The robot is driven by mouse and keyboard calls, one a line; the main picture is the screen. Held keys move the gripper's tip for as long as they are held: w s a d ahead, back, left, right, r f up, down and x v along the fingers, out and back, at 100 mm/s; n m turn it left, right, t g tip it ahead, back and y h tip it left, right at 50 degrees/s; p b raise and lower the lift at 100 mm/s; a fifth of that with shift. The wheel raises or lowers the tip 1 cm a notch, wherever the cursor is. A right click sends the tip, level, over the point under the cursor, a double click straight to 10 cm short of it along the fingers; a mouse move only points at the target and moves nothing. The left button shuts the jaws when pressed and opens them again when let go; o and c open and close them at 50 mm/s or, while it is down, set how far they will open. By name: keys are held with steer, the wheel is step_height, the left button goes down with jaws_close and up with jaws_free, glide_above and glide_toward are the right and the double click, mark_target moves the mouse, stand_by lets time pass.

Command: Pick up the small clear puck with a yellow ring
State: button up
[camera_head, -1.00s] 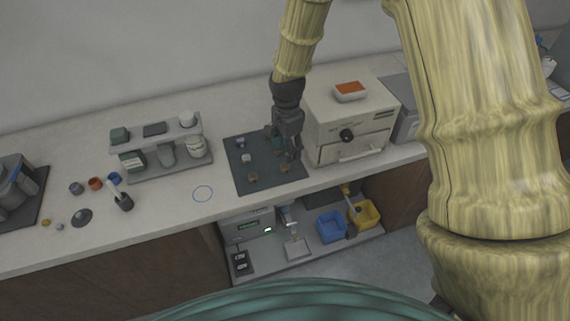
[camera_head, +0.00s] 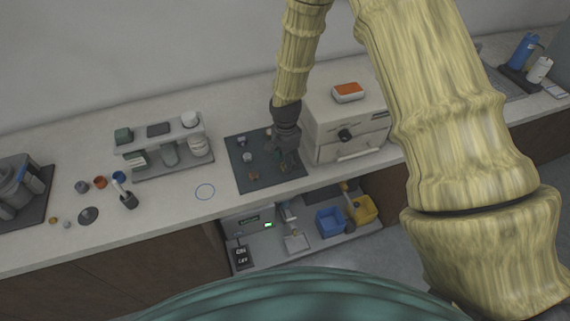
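Several small pucks lie on a dark mat (camera_head: 262,182) on the counter. A pale one (camera_head: 247,157) lies near the middle, a brownish one (camera_head: 253,174) nearer the front, and another (camera_head: 242,140) towards the back left. My gripper (camera_head: 288,160) points down over the right part of the mat, close to a small orange-yellow thing (camera_head: 284,167) that it partly covers. This may be the puck with the yellow ring, but it is too small to be sure. The fingers are dark and small, so I cannot tell whether they are open or touching it.
A grey rack (camera_head: 172,170) with jars stands to the left. Blue (camera_head: 330,220) and yellow (camera_head: 362,209) bins sit on the lower shelf.

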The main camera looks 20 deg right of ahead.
steer(key=shift+f, duration=1)
steer(key=shift+c, duration=0.3)
steer(key=c, duration=0.9)
steer(key=shift+r, duration=0.15)
